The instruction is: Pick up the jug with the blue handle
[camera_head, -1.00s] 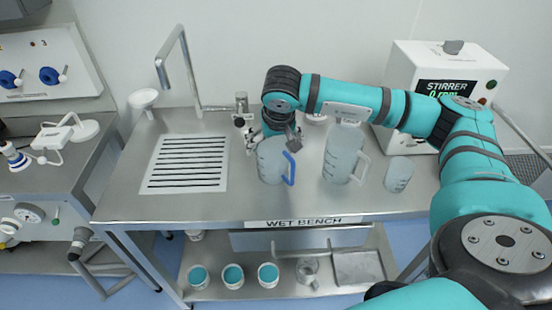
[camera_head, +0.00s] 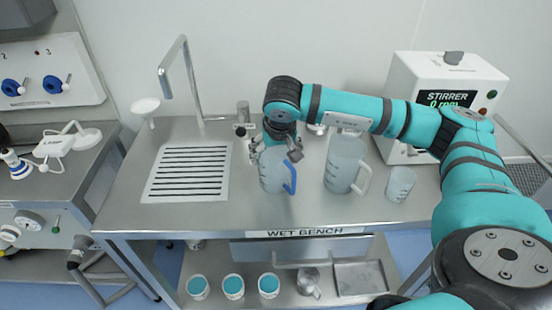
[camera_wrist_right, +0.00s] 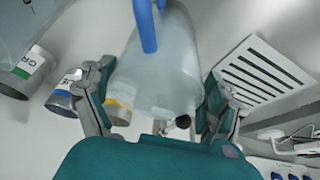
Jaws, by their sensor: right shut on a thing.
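The jug with the blue handle (camera_head: 272,172) is a translucent jug on the wet bench, its blue handle (camera_head: 292,177) facing right. My right gripper (camera_head: 275,153) is shut on this jug near its top, one finger on each side. In the right wrist view the jug (camera_wrist_right: 158,72) sits between the two fingers, with the blue handle (camera_wrist_right: 145,25) at the top. I cannot tell any gap between the jug's base and the bench. My left gripper is not in view.
A second jug with a pale handle (camera_head: 342,165) and a small beaker (camera_head: 400,184) stand to the right. The stirrer box (camera_head: 445,85) is behind them. The sink grate (camera_head: 188,172) and tap (camera_head: 190,85) are left. The front strip of the bench (camera_head: 230,212) is clear.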

